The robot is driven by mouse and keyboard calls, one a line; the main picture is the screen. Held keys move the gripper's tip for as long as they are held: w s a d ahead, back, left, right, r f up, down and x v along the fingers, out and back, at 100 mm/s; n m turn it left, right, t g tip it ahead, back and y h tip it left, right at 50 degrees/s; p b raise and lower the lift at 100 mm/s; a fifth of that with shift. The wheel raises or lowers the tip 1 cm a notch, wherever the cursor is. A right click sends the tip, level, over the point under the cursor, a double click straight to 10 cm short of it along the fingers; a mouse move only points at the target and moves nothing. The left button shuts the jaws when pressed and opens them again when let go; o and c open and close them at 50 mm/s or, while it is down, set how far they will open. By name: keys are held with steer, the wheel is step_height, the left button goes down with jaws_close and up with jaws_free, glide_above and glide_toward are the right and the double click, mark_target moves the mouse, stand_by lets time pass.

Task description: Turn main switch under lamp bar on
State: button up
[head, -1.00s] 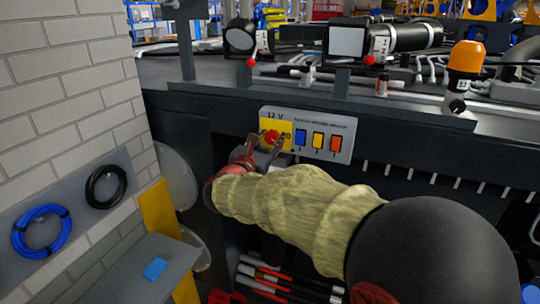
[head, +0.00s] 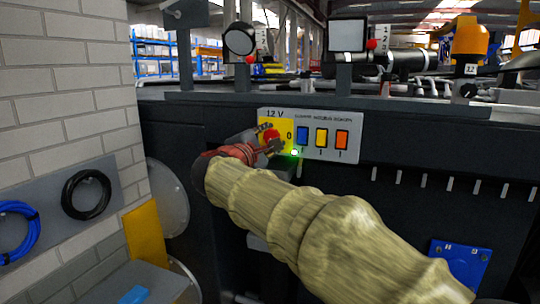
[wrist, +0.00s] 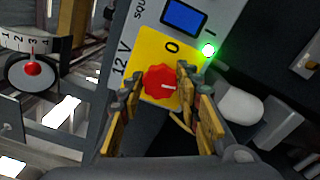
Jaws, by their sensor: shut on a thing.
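The main switch is a red knob (head: 270,136) on a yellow plate (head: 289,126) marked 12 V and 0, on the left end of a grey panel (head: 352,126). In the wrist view the red knob (wrist: 162,84) sits between the two fingers, with its white pointer line toward picture right. My gripper (wrist: 158,80) is shut on the knob; it also shows at the plate in the head view (head: 266,146). A small green light (wrist: 208,49) is lit beside the yellow plate, and shows in the head view (head: 295,153). The fingers partly cover the plate.
Blue, yellow and orange rectangles (head: 321,138) line the panel. A dark beam (head: 290,100) above carries a round lamp (head: 239,40) and a square one (head: 347,35). A brick wall (head: 60,90) with hanging cable coils (head: 86,194) stands close at left.

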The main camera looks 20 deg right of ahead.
steer(key=shift+f+m+b, duration=0.15)
steer(key=shift+m+b, duration=0.95)
steer(key=shift+b, duration=0.2)
steer(key=o, duration=1.2)
steer(key=shift+c, duration=0.2)
steer(key=v, duration=1.2)
